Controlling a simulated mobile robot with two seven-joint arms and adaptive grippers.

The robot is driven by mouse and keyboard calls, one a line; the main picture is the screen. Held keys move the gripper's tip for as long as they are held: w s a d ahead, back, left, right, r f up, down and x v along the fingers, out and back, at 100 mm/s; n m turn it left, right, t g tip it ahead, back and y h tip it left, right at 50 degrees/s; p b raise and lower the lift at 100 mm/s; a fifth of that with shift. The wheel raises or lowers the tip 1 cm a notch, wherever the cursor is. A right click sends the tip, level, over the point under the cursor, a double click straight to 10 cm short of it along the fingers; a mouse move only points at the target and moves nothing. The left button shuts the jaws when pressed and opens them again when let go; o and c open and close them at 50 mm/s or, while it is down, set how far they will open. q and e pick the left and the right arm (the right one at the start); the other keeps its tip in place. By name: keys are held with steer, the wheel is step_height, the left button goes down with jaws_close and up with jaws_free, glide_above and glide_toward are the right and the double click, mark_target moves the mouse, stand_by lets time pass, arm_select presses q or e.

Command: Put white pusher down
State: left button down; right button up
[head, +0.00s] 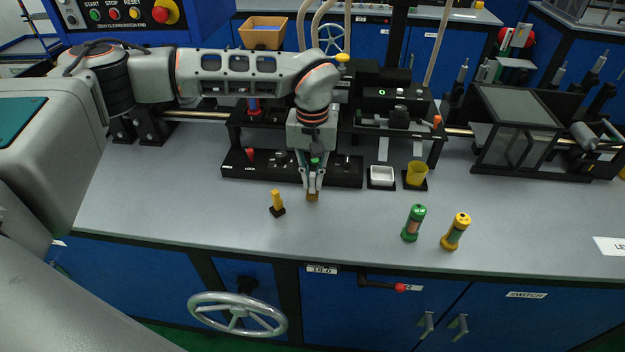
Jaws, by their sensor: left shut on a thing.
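My left gripper (312,186) points straight down over the bench, in front of the black fixture. It is shut on a small piece (312,197), which I take to be the white pusher. Only its tan-brown lower end shows clearly, and the fingers hide the rest. I cannot tell whether that end touches the bench top. My right gripper is not in view.
A yellow peg on a black base (278,203) stands just left of my left gripper. A white tray (381,184) and a yellow cup (416,174) are to the right. A green cylinder (413,223) and a yellow-capped cylinder (456,231) stand nearer the front edge. The bench front centre is clear.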

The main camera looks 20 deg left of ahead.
arm_select(q)
steer(key=shift+f, duration=0.45)
steer(key=shift+f, duration=0.1)
steer(key=c, duration=2.1)
jaws_free()
